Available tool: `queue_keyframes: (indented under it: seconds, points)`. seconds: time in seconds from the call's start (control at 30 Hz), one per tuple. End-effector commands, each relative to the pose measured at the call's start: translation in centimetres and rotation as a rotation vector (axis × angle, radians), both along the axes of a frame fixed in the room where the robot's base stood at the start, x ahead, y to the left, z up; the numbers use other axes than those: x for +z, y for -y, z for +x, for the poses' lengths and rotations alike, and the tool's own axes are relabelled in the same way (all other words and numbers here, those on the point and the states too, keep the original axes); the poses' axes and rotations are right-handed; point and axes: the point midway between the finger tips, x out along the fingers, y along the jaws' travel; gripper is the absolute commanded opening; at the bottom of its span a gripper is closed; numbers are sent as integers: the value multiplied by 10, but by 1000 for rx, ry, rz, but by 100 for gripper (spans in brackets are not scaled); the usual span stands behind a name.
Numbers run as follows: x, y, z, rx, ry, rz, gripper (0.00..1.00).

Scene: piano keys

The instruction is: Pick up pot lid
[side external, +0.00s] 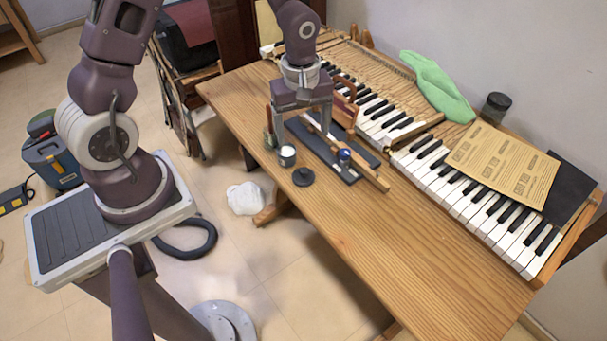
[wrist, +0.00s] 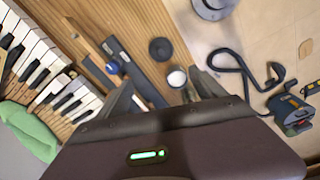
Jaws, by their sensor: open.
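A small round black lid (side external: 303,177) lies flat on the wooden table near its front edge. It also shows in the wrist view (wrist: 161,49), beyond the fingertips. A small pot or jar with a pale top (side external: 287,156) stands just beside it, and it shows in the wrist view (wrist: 177,77) closer to my fingers. My gripper (side external: 301,125) points down above the table, behind the lid and the pot in the side view. In the wrist view its fingers (wrist: 167,90) are spread apart with nothing held between them.
Dark flat strips (side external: 312,145) and a wooden bar (side external: 360,172) with a blue-topped item (side external: 344,157) lie beside the pot. Piano keys (side external: 455,190) run along the back, with a green cloth (side external: 437,85) and a printed sheet (side external: 502,165). The table's right part is clear.

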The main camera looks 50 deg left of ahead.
Motion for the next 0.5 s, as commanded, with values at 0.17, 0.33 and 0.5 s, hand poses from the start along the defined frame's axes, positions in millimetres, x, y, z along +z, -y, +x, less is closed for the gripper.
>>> queue_keyframes:
  seconds: [0.17, 0.33, 0.5]
  points:
    - [-49, 2, 0, 145, -48, -41, 79]
    - [-72, 4, -1, 153, -52, -42, 79]
    - [-103, 14, -8, 152, -54, -43, 79]
